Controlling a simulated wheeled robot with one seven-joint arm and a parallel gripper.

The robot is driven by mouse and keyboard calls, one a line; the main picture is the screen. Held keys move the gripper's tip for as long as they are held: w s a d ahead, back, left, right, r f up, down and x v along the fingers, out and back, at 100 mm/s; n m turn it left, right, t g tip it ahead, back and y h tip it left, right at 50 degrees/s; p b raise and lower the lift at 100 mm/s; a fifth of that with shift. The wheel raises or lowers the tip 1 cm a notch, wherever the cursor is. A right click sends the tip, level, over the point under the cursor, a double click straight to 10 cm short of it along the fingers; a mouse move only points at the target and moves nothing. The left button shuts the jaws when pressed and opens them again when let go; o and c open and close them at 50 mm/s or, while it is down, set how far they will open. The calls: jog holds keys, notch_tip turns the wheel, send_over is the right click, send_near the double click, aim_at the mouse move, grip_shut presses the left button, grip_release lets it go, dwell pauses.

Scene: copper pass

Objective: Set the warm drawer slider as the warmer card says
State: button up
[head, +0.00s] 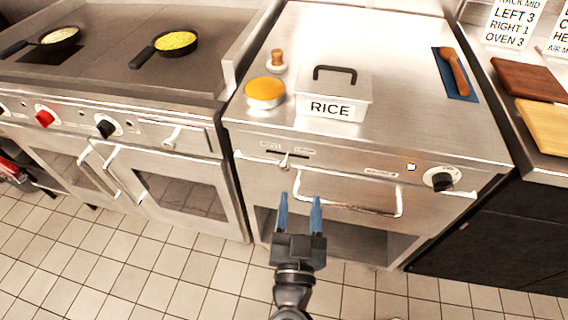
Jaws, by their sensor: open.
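The warm drawer slider (285,161) is a small metal knob on the front panel below the steel counter. It sits near the middle of a short slot, with small labels to either side that are too small to read surely. My gripper (300,198) is open and empty, its two blue fingers pointing up the picture, just below the slider and in front of the drawer handle (360,210). A card (510,22) at the top right reads "LEFT 3, RIGHT 1, OVEN 3". A second card (560,38) beside it is cut off; I cannot tell which is the warmer card.
A black dial (440,180) is right of the slider. On the counter are a lidded RICE box (333,105), an orange-topped pot (264,93) and a wooden spoon (453,70). The stove (110,70) with two pans is left. Tiled floor (150,270) lies clear in front.

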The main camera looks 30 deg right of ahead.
aim_at(283, 169)
jog(key=w+d+g, duration=0.1)
jog(key=w, duration=0.3)
jog(key=w+d+f+g, duration=0.1)
jog(key=w, duration=0.3)
jog(key=w+d+f+h, duration=0.1)
jog(key=w, duration=0.3)
jog(key=shift+d+f+g, duration=0.15)
jog(key=shift+d+g, duration=0.2)
jog(key=shift+g, duration=0.05)
grip_shut()
